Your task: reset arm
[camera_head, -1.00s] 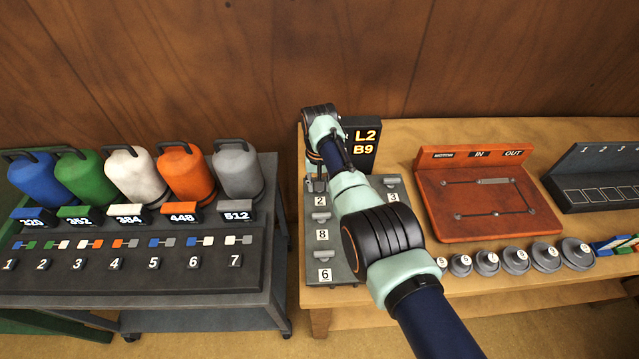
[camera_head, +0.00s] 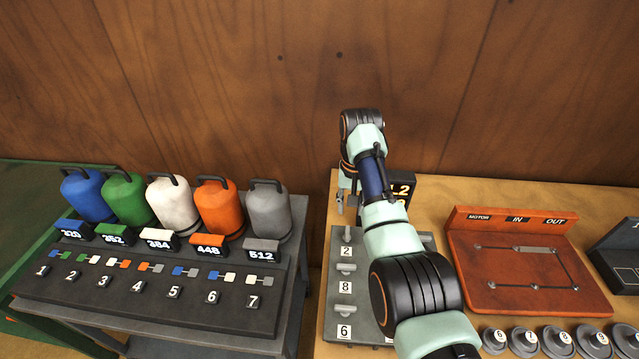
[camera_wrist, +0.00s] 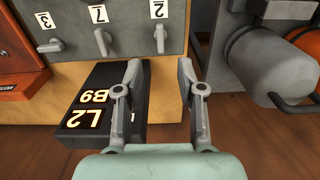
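My gripper (camera_wrist: 158,75) is open and empty in the wrist view, its two grey fingers apart over the edge of the bench. One finger overlaps the black display block (camera_wrist: 110,105), which reads L2 and B9. In the head view my gripper (camera_head: 347,200) is small beside the display (camera_head: 402,188), and my arm partly covers that display. The grey peg panel (camera_head: 346,266) with numbered labels lies below my gripper. Pegs labelled 3, 7 and 2 show on that panel (camera_wrist: 120,18) in the wrist view.
A grey cart (camera_head: 150,320) at left carries several coloured canisters with number blocks. A red-brown board (camera_head: 515,265) marked MOTOR, IN, OUT stands right of my arm. Several round weights (camera_head: 525,342) line the bench front. The wooden wall (camera_head: 250,90) rises behind.

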